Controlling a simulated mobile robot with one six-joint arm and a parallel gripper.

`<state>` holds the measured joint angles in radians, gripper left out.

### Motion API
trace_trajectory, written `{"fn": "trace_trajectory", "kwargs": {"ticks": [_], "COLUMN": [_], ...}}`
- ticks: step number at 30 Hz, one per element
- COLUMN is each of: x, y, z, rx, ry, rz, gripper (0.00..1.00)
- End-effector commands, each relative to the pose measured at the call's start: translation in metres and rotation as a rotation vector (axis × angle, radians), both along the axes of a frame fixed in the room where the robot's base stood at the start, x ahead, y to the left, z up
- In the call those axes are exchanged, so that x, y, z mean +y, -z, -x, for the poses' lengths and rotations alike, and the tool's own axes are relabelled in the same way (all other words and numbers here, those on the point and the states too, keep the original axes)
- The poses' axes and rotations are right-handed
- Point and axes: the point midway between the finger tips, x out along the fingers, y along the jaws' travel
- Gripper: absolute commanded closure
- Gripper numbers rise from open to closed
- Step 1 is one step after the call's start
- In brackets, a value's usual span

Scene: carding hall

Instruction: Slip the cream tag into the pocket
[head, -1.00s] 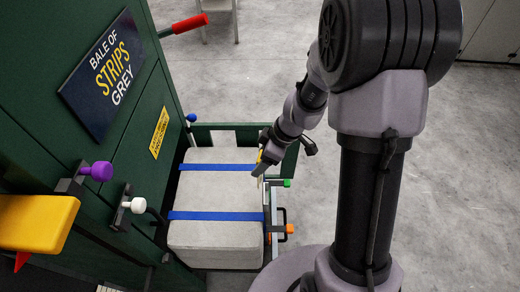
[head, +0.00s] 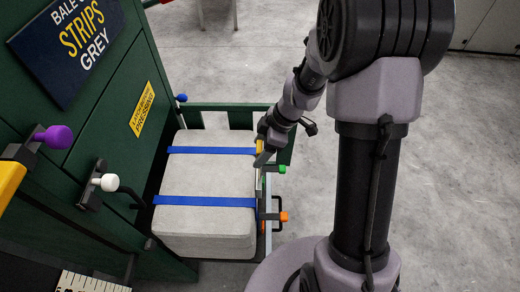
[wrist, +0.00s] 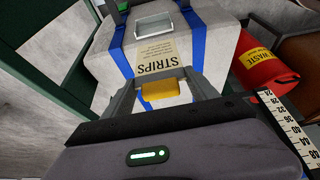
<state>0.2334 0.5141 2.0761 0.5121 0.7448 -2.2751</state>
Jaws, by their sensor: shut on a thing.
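The cream tag (wrist: 157,58), printed STRIPS, is upside down in the wrist view. A yellow block (wrist: 160,90) at its near end lies between the fingers of my gripper (wrist: 161,82), which is shut on it. In the head view my gripper (head: 260,155) is at the right side of the grey bale (head: 205,185). The pocket (wrist: 155,24), a pale rectangular frame, is on the bale face between two blue straps. The tag's far edge appears just short of the pocket in the picture; I cannot tell the gap.
A green press (head: 100,130) with purple (head: 54,136) and white (head: 108,182) knobs stands left. Green (head: 282,169) and orange (head: 283,217) handles jut out beside the bale. A red waste bin (wrist: 262,65) is right in the wrist view. Grey floor is clear at right.

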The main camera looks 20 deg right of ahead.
Motion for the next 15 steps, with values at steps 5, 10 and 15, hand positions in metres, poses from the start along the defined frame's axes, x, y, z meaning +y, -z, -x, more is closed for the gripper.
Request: {"fn": "trace_trajectory", "kwargs": {"ticks": [5,10,15], "x": [0.0,0.0,0.0], "y": [0.016,0.027,0.039], "z": [0.0,0.0,0.0], "rx": [0.0,0.0,0.0], "ry": [0.0,0.001,0.001], "rz": [0.0,0.0,-0.001], "gripper": [0.72,0.72,0.72]}}
